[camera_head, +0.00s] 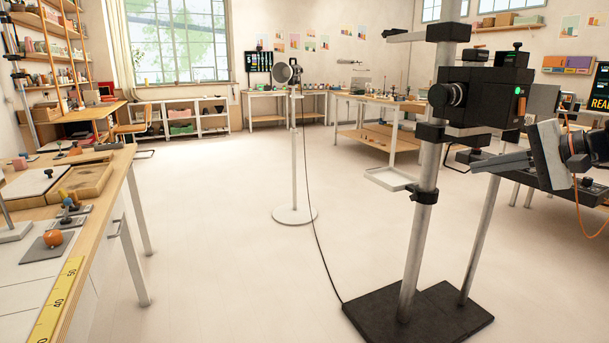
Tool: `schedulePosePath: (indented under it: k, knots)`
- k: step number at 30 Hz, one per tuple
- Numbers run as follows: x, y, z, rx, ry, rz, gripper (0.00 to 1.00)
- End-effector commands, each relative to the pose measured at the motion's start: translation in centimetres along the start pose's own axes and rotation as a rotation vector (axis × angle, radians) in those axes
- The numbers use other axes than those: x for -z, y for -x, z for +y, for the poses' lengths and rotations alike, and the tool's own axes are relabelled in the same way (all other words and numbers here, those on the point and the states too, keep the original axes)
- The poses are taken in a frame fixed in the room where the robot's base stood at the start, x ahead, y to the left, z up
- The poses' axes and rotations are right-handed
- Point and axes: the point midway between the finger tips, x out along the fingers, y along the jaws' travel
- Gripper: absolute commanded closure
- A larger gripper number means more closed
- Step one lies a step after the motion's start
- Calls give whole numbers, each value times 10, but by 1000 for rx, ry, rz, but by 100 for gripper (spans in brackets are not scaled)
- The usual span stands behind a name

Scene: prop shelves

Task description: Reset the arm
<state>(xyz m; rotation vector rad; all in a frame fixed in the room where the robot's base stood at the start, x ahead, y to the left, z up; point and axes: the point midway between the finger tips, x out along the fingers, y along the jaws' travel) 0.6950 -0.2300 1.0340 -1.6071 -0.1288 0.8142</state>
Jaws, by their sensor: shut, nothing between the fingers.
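My gripper (476,165) reaches in from the right edge of the head view. The dark wrist behind the block carries an orange cable and is cut off by the frame edge. The fingers show just below a black camera-like device (480,95) on a grey pole stand. I cannot tell whether they touch the stand.
The stand's black base (420,318) is on the floor at front right. A workbench (75,290) with small props runs along the left. A lamp on a white stand (294,150) is mid-room, its cable crossing the floor. The floor between is open.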

Motion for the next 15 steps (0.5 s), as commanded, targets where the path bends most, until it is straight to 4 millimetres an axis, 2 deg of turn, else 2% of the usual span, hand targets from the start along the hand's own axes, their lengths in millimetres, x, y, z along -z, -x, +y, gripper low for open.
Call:
schedulePosePath:
  k: [1,6,10,15]
  knots:
    - [-20,-14,9,-45,21,-23,100]
    - [-75,-44,47,-201,98,-74,100]
    - [-114,-59,79,-314,174,-107,100]
    - [-158,-68,122,-451,298,-142,100]
